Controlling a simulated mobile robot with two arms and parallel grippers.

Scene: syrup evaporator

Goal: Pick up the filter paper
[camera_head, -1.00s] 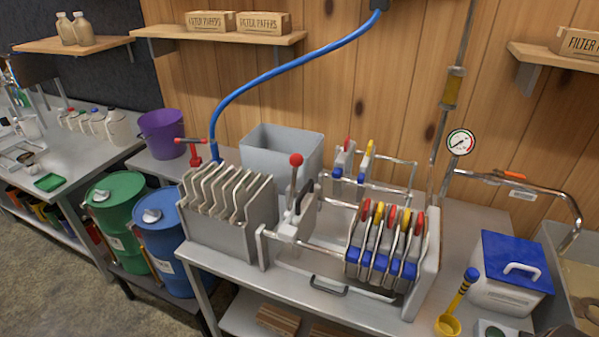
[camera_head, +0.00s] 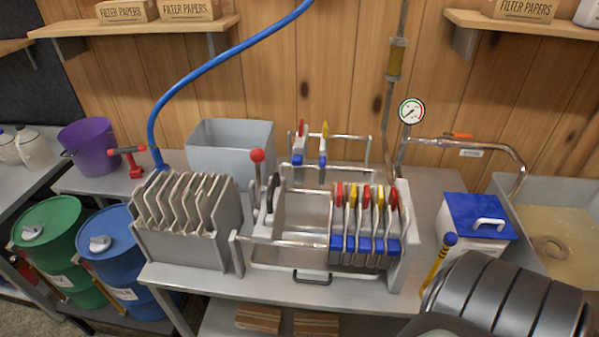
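Cardboard boxes labelled "FILTER PAPERS" sit on the wall shelves. Two stand side by side at the upper left, one box (camera_head: 124,12) at the left and another box (camera_head: 189,10) beside it. A third box (camera_head: 526,9) stands on the right shelf, cut by the top edge. I see no loose filter paper sheet that I can make out for certain. A dark ribbed part of my arm fills the lower right corner. Neither gripper's fingers show in view.
The filter press (camera_head: 320,225) stands on the metal bench, with a plate rack (camera_head: 190,220) at its left and a grey bin (camera_head: 230,150) behind. A blue-lidded box (camera_head: 478,222) and yellow-handled ladle (camera_head: 438,265) are at the right. A blue hose (camera_head: 215,62) arches overhead.

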